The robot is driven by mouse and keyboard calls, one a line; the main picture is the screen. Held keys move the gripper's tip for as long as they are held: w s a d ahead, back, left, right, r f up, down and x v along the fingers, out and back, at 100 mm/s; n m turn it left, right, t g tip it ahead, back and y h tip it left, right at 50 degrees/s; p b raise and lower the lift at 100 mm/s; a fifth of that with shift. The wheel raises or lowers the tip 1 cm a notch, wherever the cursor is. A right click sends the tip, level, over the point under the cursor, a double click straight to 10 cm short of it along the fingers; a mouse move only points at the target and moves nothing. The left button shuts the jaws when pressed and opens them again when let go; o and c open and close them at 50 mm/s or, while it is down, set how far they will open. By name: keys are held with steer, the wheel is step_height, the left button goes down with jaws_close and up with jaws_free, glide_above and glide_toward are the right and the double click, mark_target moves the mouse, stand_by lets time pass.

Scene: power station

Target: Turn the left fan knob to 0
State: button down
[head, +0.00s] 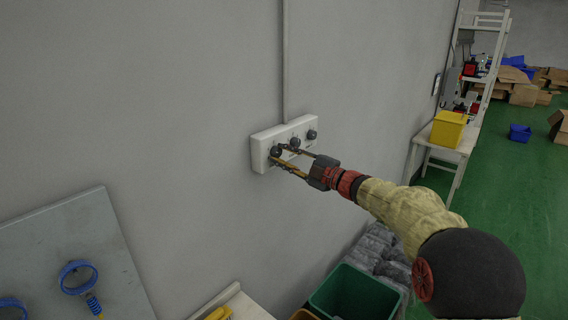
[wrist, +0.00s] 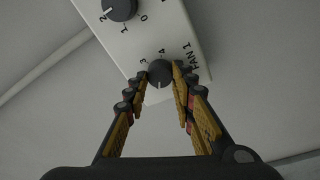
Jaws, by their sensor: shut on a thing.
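A white wall panel (head: 266,139) carries three dark round knobs in a row. The left fan knob (head: 276,151) is at the panel's left end. My gripper (head: 280,154) is at this knob, with one finger on each side. In the wrist view, the left fan knob (wrist: 160,73) sits between the fingertips of my gripper (wrist: 160,76), which is shut on it. "FAN 1" is printed beside it, and the digits 3 and 4 show by its edge. The other marks around it are hidden or unclear, and I cannot tell its setting.
The middle knob (head: 295,143) is close beside my fingers, and the right knob (head: 311,134) is farther along. A conduit (head: 285,60) runs up the wall from the panel. Below are a green bin (head: 357,292) and a grey board (head: 70,240). A yellow bin (head: 448,130) stands on a bench at right.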

steer(key=n+g+b, duration=0.1)
steer(key=n+b, duration=0.3)
steer(key=n, duration=0.3)
steer(key=shift+f, duration=0.2)
steer(key=n+b, duration=0.3)
steer(key=n, duration=0.2)
steer(key=shift+w+d, duration=0.1)
steer(key=shift+n, duration=0.3)
steer(key=c, duration=1.6)
jaws_free()
steer(key=shift+r, duration=0.15)
steer(key=shift+o, duration=0.6)
steer(key=v, duration=1.2)
steer(key=shift+r, duration=0.2)
